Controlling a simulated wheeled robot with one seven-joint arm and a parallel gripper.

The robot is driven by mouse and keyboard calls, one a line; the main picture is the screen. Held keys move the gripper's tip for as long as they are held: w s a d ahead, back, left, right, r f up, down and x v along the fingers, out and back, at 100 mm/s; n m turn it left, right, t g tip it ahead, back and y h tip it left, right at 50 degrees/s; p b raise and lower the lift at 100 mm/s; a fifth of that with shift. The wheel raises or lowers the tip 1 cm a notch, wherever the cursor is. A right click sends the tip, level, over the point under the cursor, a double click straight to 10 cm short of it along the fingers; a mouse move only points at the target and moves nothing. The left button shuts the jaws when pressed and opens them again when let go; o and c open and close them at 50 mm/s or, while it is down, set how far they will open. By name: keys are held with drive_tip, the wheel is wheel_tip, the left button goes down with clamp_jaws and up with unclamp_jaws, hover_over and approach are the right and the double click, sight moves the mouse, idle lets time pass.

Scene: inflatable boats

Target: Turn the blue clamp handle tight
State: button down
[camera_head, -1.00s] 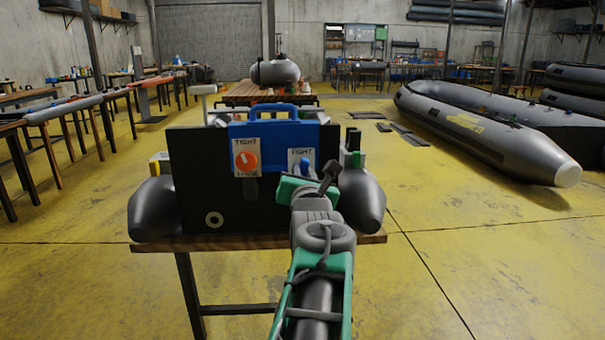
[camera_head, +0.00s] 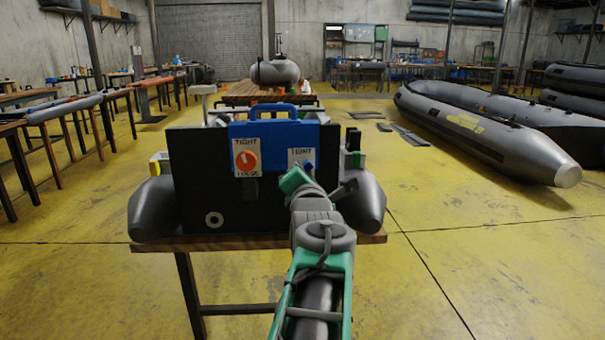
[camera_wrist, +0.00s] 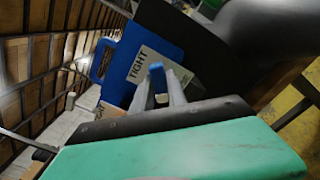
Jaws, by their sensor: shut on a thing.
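The blue clamp handle (camera_wrist: 156,68) shows in the wrist view between the two grey fingertips of my gripper (camera_wrist: 159,82), which is shut on it. The handle is in front of a white plate (camera_wrist: 150,62) marked TIGHT, which looks tilted in this view. In the head view, my gripper (camera_head: 303,180) reaches the right-hand TIGHT plate (camera_head: 300,154) on the black transom board (camera_head: 200,185). There my gripper hides most of the handle and the lower part of the plate.
A blue carrying-handle bracket (camera_head: 275,115) tops the board. Grey boat tubes (camera_head: 155,208) flank it on a wooden bench (camera_head: 225,243).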

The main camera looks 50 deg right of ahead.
drive_tip(key=shift+m, duration=0.8)
drive_tip(key=shift+m, duration=3.8)
drive_tip(key=m, duration=0.7)
drive_tip(key=shift+m, duration=0.4)
